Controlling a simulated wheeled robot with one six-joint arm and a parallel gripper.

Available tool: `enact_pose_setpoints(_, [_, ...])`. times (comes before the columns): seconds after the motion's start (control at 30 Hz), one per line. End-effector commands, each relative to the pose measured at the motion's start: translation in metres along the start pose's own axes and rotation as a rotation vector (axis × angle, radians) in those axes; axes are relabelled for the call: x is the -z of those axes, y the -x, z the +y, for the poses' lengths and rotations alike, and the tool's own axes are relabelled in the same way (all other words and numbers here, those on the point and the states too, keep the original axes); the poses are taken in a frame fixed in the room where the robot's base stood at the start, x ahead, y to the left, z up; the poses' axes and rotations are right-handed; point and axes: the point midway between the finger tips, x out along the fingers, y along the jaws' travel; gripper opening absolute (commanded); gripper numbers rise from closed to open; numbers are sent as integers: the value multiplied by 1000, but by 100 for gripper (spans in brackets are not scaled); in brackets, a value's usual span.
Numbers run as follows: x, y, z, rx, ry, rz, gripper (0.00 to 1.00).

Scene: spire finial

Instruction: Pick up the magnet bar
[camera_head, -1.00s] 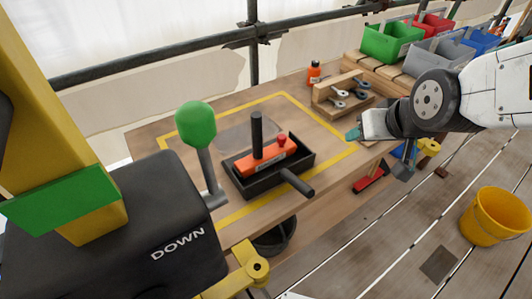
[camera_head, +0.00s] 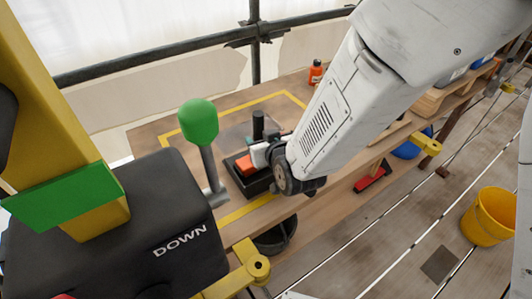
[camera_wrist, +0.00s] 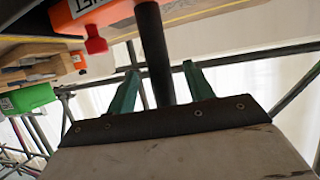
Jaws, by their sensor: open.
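The magnet bar (camera_head: 243,165) is an orange block with an upright black handle. It sits in a black tray (camera_head: 237,182) on the wooden bench, and my arm hides its right part. In the wrist view, the magnet bar's orange end (camera_wrist: 85,10) and a red knob (camera_wrist: 95,40) show at the upper left. My gripper (camera_head: 270,146) is at the handle, low over the tray. In the wrist view, my gripper (camera_wrist: 160,82) has its two green fingers apart, with the black handle (camera_wrist: 155,50) between them in the picture. Contact cannot be told.
A green-knobbed lever (camera_head: 198,125) stands just left of the tray. Yellow tape (camera_head: 182,132) outlines the work area. An orange bottle (camera_head: 316,72) stands at the back of the bench. A yellow bucket (camera_head: 489,216) is on the deck at right.

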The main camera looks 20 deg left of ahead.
Motion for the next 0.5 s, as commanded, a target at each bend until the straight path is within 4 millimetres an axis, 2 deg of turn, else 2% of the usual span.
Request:
enact_pose_setpoints(0.1, [-2,-19,0,-1,0,-1,52])
enact_pose_setpoints(0.2, [-2,-28,0,-1,0,-1,52])
enact_pose_setpoints(0.47, [-1,-31,0,0,0,0,52])
enact_pose_setpoints(0.5, [-1,-31,0,0,0,0,47])
